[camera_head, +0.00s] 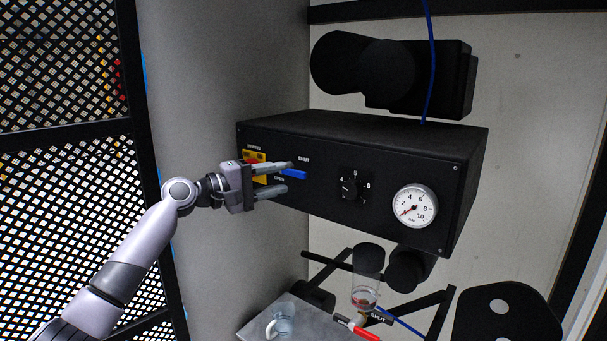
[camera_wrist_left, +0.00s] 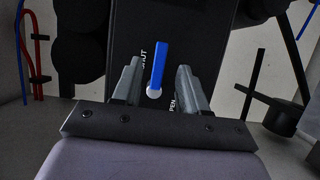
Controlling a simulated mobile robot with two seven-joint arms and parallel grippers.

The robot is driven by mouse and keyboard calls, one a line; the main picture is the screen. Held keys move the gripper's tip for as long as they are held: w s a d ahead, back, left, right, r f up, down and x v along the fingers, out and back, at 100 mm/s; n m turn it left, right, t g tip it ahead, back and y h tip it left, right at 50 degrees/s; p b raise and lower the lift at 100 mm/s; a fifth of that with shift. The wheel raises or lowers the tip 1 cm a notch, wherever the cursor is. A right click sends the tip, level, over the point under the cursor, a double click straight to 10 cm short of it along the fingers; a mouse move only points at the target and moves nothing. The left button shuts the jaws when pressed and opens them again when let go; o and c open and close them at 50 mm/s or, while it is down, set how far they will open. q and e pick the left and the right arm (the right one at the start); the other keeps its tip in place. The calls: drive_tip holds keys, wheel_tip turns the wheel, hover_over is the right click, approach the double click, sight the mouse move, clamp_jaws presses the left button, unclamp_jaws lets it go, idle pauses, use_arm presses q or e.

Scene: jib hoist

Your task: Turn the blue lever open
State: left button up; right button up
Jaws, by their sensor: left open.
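The blue lever (camera_head: 293,174) is on the front of the black box (camera_head: 325,190), pointing right and slightly down, with a SHUT label (camera_head: 303,159) above it and an OPEN label (camera_head: 279,179) below. In the left wrist view, the blue lever (camera_wrist_left: 158,65) runs from a pale round pivot (camera_wrist_left: 154,92), with SHUT to its left and a partly hidden OPEN to its right. My left gripper (camera_head: 288,177) is open, one finger on each side of the lever. The wrist view shows a gap on both sides. My right gripper is not in view.
A yellow plate with a red part (camera_head: 253,158) sits just left of the lever. A black knob (camera_head: 350,189) and a white gauge (camera_head: 415,206) are farther right on the box. Below are a clear mug (camera_head: 281,321) on a grey surface and a red handle (camera_head: 360,330). A mesh fence (camera_head: 65,190) stands left.

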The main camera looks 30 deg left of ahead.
sight(296, 175)
use_arm(q)
drive_tip(key=p+x, duration=0.1)
drive_tip(key=x, duration=0.4)
drive_tip(key=shift+w+d, duration=0.15)
drive_tip(key=shift+w, duration=0.15)
clamp_jaws()
